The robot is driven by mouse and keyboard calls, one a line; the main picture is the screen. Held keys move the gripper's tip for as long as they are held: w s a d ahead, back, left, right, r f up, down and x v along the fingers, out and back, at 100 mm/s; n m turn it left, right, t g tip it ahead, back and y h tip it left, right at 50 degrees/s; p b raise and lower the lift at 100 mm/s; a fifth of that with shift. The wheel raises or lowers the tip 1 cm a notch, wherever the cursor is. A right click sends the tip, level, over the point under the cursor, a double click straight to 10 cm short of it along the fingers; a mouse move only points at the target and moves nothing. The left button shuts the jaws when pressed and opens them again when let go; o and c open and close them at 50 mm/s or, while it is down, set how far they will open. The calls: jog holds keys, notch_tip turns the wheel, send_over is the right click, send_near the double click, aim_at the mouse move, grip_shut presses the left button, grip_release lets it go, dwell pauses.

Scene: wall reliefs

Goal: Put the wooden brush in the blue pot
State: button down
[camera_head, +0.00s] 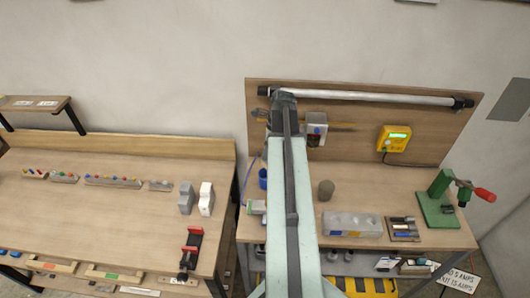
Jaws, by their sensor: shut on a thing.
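The blue pot (263,179) stands at the left end of the right-hand workbench, partly covered by my arm. My arm rises from the bottom middle to a dark joint in front of the back board. My gripper is hidden behind the arm, so its jaws and anything in them do not show. I cannot make out the wooden brush for sure.
A yellow meter (394,138) is on the board. Grey blocks (187,197) stand on the left-hand bench (115,215).

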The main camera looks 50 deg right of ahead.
aim_at(266, 168)
jog(key=b+x, duration=0.3)
jog(key=s+d+b+x, duration=0.1)
jog(key=b+x, duration=0.5)
jog(key=shift+s+d+f, duration=0.2)
jog(key=shift+s+f, duration=0.1)
jog(key=shift+f, duration=0.35)
jog(key=shift+r, duration=0.1)
jog(key=c, duration=1.1)
grip_release()
jog(key=shift+s+d, duration=0.75)
jog(key=shift+s, duration=0.1)
